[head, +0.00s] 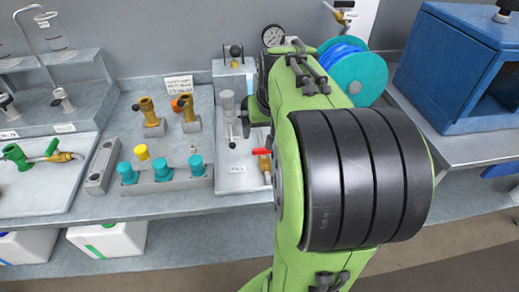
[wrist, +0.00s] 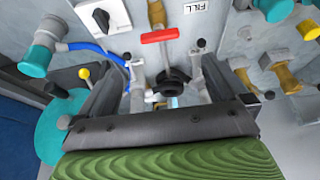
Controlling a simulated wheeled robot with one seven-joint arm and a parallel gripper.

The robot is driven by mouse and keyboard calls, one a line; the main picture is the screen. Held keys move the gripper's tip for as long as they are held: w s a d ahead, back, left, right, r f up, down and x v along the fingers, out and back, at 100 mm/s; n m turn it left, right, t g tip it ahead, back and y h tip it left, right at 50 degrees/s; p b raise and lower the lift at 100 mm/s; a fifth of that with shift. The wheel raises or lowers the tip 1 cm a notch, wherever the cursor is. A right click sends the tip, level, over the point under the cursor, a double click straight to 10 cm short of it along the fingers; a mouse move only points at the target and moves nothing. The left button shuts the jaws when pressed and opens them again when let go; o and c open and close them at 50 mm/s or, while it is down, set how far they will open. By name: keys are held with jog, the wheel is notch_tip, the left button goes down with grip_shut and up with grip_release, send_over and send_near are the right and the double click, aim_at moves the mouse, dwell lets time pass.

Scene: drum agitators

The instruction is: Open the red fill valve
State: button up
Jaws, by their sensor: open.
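The red fill valve handle (head: 261,151) is a short red lever on a brass valve body (head: 265,164), left of my arm in the head view. In the wrist view the red handle (wrist: 167,36) lies crosswise in the upper middle, close to a white FILL label (wrist: 197,7). My gripper (wrist: 168,72) is open, its fingers spread left and right. The handle shows above the gap, apart from both fingers, and nothing is held. A metal rod and a dark round part (wrist: 173,88) show between the fingers. In the head view my arm hides most of the gripper.
A pressure gauge (head: 273,36) and a teal reel with blue hose (head: 354,76) stand behind my arm. Teal-capped fittings (head: 162,172) and brass fittings (head: 149,112) stand left on the bench. A green-handled valve (head: 17,156) is far left; a blue cabinet (head: 450,80) is right.

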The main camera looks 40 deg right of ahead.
aim_at(265, 151)
jog(key=b+x, duration=0.3)
jog(key=x, duration=0.8)
jog(key=shift+w+d+f, duration=0.1)
jog(key=shift+d+f, duration=0.05)
jog(key=shift+f, duration=0.05)
jog(key=shift+c, duration=0.5)
jog(key=c, duration=0.9)
